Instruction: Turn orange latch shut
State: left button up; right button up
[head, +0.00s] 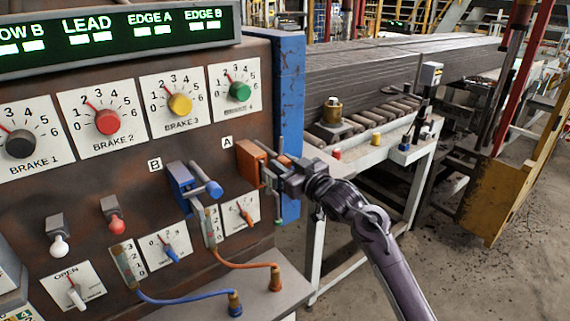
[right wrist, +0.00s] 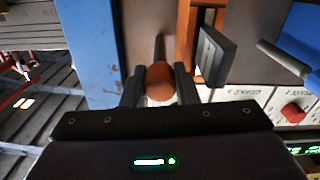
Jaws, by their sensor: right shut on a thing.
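The orange latch (head: 250,159), marked A, is on the right part of the rusty control panel. My right gripper (head: 280,178) is at the latch's right side, its arm coming from the lower right. In the right wrist view, my gripper (right wrist: 174,88) is shut on the round orange handle knob (right wrist: 160,82), with a finger on each side. A dark rod runs from the knob. In the head view the fingers and the latch's metal parts overlap, so the knob is mostly hidden. My left gripper is not in view.
A blue latch (head: 181,187), marked B, is left of the orange one. Below are small dials and hoses; above are the brake knobs (head: 107,122). A blue post (head: 289,110) edges the panel. A roller conveyor (head: 375,118) stands behind at the right.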

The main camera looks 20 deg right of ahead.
jog(key=shift+f, duration=0.1)
jog(key=n+b, duration=0.3)
jog(key=n, duration=0.1)
jog(key=shift+f, duration=0.15)
jog(key=n+b, duration=0.3)
jog(key=n, duration=0.2)
jog(key=shift+n+b, duration=0.3)
jog(key=shift+n, duration=0.1)
jog(key=n+b, duration=0.4)
jog(key=n, duration=0.1)
jog(key=shift+n+b, duration=1.3)
jog(key=shift+n, duration=0.8)
jog(key=o, duration=0.7)
jog(key=shift+r, duration=0.2)
